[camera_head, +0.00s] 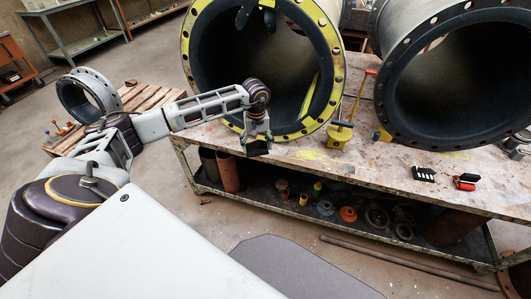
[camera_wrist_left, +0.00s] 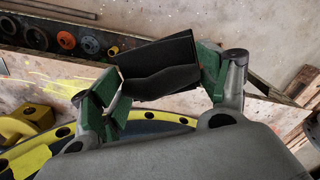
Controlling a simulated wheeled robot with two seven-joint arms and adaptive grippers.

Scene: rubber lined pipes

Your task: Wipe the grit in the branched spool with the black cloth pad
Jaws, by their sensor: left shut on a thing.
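My left gripper (camera_head: 257,138) is shut on the black cloth pad (camera_head: 258,149), just in front of the lower rim of the pipe with a yellow flange (camera_head: 187,62). In the left wrist view the pad (camera_wrist_left: 160,68) sits between the green fingertips, above the yellow and dark flange (camera_wrist_left: 30,160). This pipe lies on the bench with its dark-lined mouth facing me. A second pipe with a dark flange (camera_head: 382,112) lies to its right. I cannot tell from these views which one has the branch. No grit can be made out. My right gripper is not in view.
The bench (camera_head: 380,165) carries a yellow tool (camera_head: 340,134) with a red-handled rod, a black block (camera_head: 424,174) and a red item (camera_head: 465,182). Its lower shelf holds rings and cans. A flanged ring (camera_head: 68,97) rests on a pallet at left.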

